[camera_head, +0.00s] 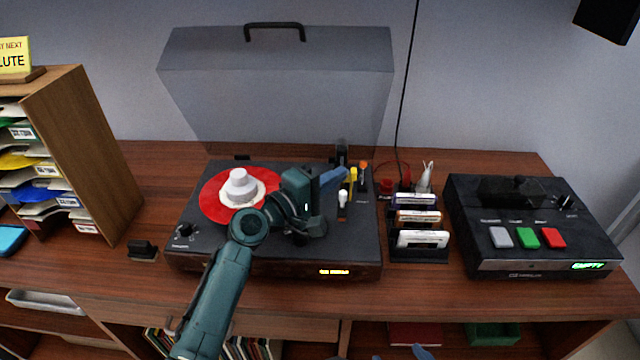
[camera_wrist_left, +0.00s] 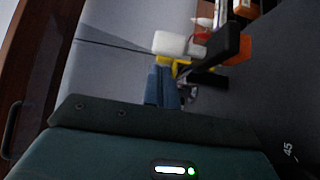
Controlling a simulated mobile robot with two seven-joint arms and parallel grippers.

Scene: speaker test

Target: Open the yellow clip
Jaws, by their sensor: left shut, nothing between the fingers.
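The yellow clip (camera_head: 353,175) is a small piece at the right side of the turntable (camera_head: 280,262), by the tonearm rest. In the left wrist view the yellow clip (camera_wrist_left: 174,64) lies just beyond my fingertips, beside a white block (camera_wrist_left: 170,43). My left gripper (camera_head: 340,175) is shut and empty, its blue fingers close to the clip. In the left wrist view the left gripper (camera_wrist_left: 163,84) seems to reach or nearly reach it; contact is unclear. The clip is partly hidden. A blue tip at the bottom edge seems to be my right gripper (camera_head: 421,352).
A red record (camera_head: 212,199) with a white knob (camera_head: 240,182) lies on the turntable under the raised clear lid (camera_head: 275,85). A cartridge rack (camera_head: 420,255) and a black box with coloured buttons (camera_head: 530,225) stand to the right. A wooden paper sorter (camera_head: 105,150) stands left.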

